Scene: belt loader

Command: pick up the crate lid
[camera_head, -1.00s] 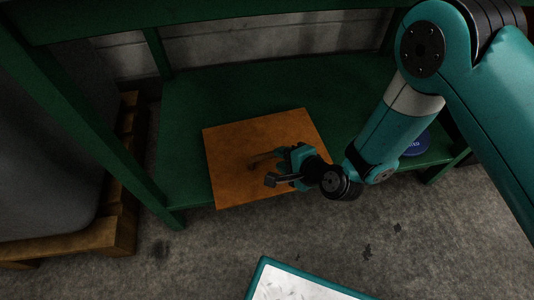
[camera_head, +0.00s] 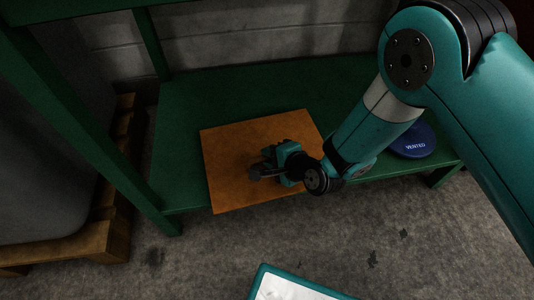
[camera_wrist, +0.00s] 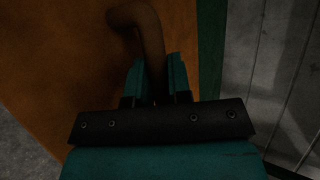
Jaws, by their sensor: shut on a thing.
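The crate lid is a flat orange-brown board (camera_head: 230,145) lying on the green shelf in the head view. It fills the left of the wrist view (camera_wrist: 60,60). A curved brown handle (camera_wrist: 143,22) stands out from the lid in the wrist view. My gripper (camera_wrist: 156,80) is shut on this handle, with a finger on each side. In the head view my gripper (camera_head: 262,165) is over the middle of the lid and hides the handle. The lid looks flat on the shelf; I cannot tell whether it is raised at all.
The green shelf (camera_head: 190,95) has free room behind the lid. A blue round object (camera_head: 412,142) lies at its right end. A green post (camera_head: 85,125) and a wooden pallet (camera_head: 105,235) with a grey load stand at left.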

